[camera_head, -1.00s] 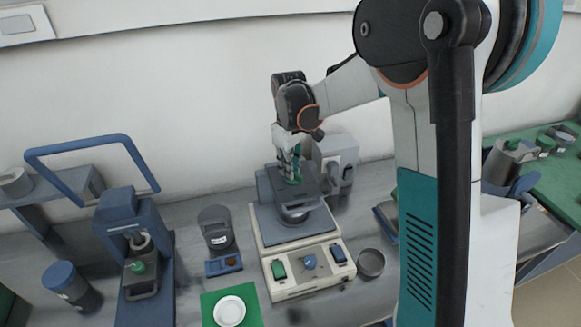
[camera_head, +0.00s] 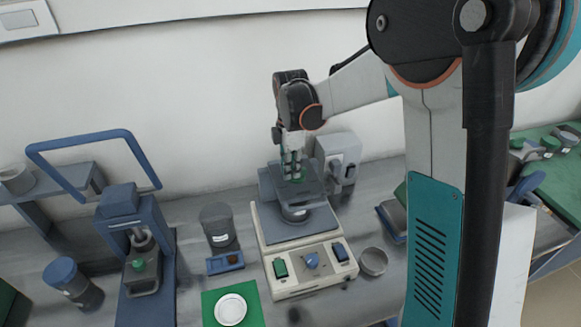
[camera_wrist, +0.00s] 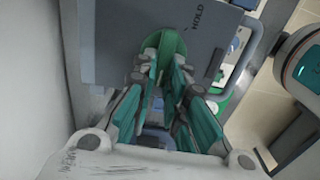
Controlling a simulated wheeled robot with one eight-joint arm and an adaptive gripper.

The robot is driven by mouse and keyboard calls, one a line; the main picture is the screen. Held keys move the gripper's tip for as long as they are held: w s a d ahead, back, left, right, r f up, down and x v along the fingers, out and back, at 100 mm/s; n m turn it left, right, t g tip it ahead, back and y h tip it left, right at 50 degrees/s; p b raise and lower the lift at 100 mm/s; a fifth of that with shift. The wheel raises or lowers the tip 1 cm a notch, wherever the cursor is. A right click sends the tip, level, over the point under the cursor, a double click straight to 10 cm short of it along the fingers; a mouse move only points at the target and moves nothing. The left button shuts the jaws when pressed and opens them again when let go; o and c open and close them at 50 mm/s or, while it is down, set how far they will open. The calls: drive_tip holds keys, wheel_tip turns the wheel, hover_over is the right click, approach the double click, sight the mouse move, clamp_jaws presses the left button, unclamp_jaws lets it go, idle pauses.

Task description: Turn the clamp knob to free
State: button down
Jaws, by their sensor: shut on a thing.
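The green clamp knob (camera_head: 298,180) sits on the dark top plate (camera_head: 315,186) of a cream bench machine (camera_head: 303,274). In the wrist view the green knob (camera_wrist: 170,40) shows between my fingertips, on a grey plate (camera_wrist: 112,42) marked "HOLD". My gripper (camera_head: 292,173) points down from above and is shut on the knob; it also shows in the wrist view (camera_wrist: 163,62). The fingers hide part of the knob.
A grey box unit (camera_head: 340,160) stands close behind the machine. A blue press (camera_head: 137,235) with a raised handle is at left. A dark jar (camera_head: 217,226), a white dish on a green mat (camera_head: 252,296) and a small round cup (camera_head: 373,262) stand around the machine.

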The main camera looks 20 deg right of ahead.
sight(292, 178)
drive_tip(key=n, duration=0.6)
drive_tip(key=shift+s+d, duration=0.1)
drive_tip(key=shift+s, duration=0.3)
idle(0.3)
drive_tip(key=c, duration=1.6)
unclamp_jaws()
drive_tip(key=shift+r, duration=0.15)
wheel_tip(292, 178, up, 12)
